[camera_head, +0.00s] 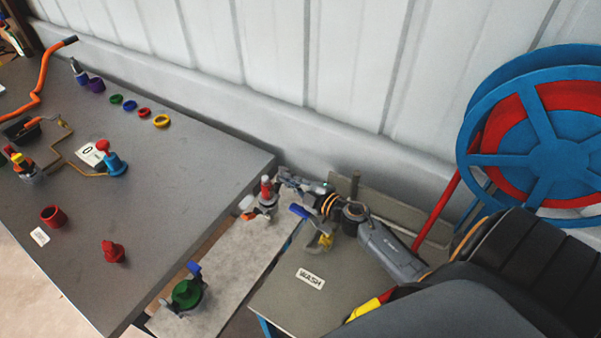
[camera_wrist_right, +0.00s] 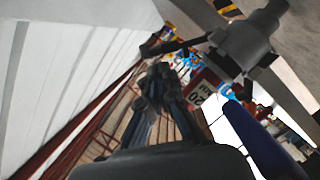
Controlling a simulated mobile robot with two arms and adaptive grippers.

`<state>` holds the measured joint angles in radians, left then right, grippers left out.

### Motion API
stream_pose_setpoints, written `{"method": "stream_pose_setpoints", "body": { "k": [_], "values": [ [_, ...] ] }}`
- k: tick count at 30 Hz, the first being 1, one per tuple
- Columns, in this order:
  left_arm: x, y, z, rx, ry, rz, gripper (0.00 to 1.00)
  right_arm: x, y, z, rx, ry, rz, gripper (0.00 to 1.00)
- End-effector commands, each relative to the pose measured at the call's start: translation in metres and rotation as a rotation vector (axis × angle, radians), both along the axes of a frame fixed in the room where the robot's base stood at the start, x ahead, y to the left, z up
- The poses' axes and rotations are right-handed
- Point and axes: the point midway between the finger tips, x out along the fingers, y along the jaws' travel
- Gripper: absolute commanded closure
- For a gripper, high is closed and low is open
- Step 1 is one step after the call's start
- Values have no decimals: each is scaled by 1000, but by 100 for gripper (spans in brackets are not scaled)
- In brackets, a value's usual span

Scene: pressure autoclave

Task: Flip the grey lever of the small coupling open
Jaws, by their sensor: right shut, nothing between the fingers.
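My right gripper (camera_head: 287,177) reaches in from the right, above the gap between the grey bench and the WASH table. Its fingers are shut and empty. In the right wrist view the dark fingers (camera_wrist_right: 160,75) are together. Just left of it in the head view is a fitting with a red top (camera_head: 266,189) and grey and orange parts low down. A pale rounded part (camera_head: 247,203) sticks out at its left. I cannot tell whether the fingers touch this fitting, or which part is the small coupling's grey lever. My left gripper is not in view.
A fitting with a blue handle (camera_head: 299,210) stands close below my right wrist. A green-topped valve (camera_head: 187,293) stands on the pale board. The grey bench (camera_head: 190,165) holds several coloured rings and fittings. A blue and red hose reel (camera_head: 540,130) stands at right.

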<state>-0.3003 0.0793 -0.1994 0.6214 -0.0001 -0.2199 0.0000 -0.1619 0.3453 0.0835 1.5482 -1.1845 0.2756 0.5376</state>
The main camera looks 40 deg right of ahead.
Motion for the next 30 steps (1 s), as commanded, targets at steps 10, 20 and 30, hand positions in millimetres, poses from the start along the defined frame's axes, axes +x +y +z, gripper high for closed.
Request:
{"method": "stream_pose_setpoints", "body": {
  "k": [10,20,30],
  "values": [
    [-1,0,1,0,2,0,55,16,4,-3,0,1,2,100],
    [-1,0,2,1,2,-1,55,17,-1,-4,-1,2,0,100],
    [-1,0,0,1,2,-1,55,23,-15,-12,-2,2,-1,100]
  ]
}}
